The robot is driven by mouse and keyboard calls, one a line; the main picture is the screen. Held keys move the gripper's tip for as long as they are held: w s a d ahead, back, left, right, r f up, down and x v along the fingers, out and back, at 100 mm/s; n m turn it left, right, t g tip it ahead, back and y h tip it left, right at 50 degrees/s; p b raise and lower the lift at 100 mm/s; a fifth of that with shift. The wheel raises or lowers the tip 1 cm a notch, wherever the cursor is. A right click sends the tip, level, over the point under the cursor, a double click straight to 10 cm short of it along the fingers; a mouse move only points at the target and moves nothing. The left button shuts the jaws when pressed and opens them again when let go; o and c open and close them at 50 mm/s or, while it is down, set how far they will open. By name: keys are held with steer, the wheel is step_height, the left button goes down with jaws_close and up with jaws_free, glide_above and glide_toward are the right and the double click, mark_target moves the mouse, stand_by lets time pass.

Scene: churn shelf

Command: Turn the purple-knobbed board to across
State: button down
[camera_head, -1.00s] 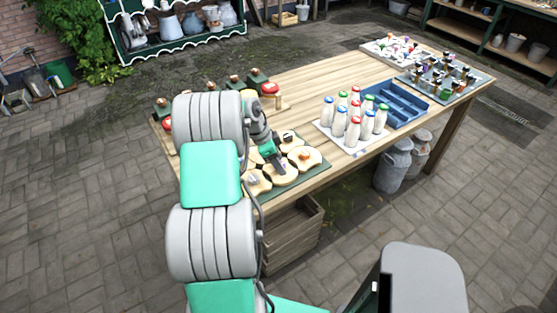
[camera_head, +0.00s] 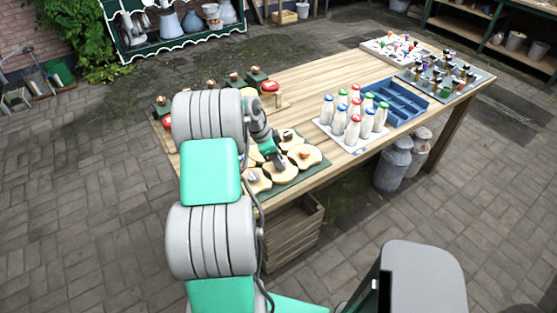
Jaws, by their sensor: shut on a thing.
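Several pale wooden boards with knobs lie on a dark green mat (camera_head: 316,167) at the near left of the table. My gripper (camera_head: 279,165) reaches down among them and is shut on the knob of a middle board (camera_head: 284,177). The gripper covers that knob, so I cannot see its colour. A board with an orange-brown knob (camera_head: 306,160) lies just right of it, and another board (camera_head: 256,181) lies at the near left. My arm hides part of the mat's left side.
Milk bottles with coloured caps (camera_head: 353,128) stand on a white tray to the right. Behind them is a blue compartment tray (camera_head: 398,104). Red- and brown-topped pieces (camera_head: 270,87) stand beyond my arm. The wooden table (camera_head: 306,86) is clear at the back middle.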

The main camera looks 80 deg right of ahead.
steer(key=shift+n+b, duration=0.3)
steer(key=shift+b, duration=0.05)
steer(key=shift+f+n+t+h+b, duration=0.15)
steer(key=shift+n+t+h+b, duration=0.3)
steer(key=shift+n+b, duration=0.8)
steer(key=n+t+b, duration=0.1)
steer(key=n+b, duration=0.1)
steer(key=n+h+b, duration=0.1)
steer(key=n, duration=0.2)
steer(key=shift+s+a+t+b, duration=0.1)
steer(key=shift+s+t+b, duration=0.1)
steer(key=shift+t+b, duration=0.2)
steer(key=n+t+b, duration=0.1)
steer(key=n, duration=0.1)
steer(key=n+t+b, duration=0.1)
steer(key=n, duration=0.2)
steer(key=shift+s+n+h, duration=0.15)
steer(key=shift+n+h, duration=0.2)
steer(key=shift+r+n+t+b, duration=0.2)
steer(key=shift+n+t+b, duration=0.5)
steer(key=shift+n, duration=1.3)
steer(key=c, duration=1)
jaws_free()
steer(key=shift+r, duration=0.1)
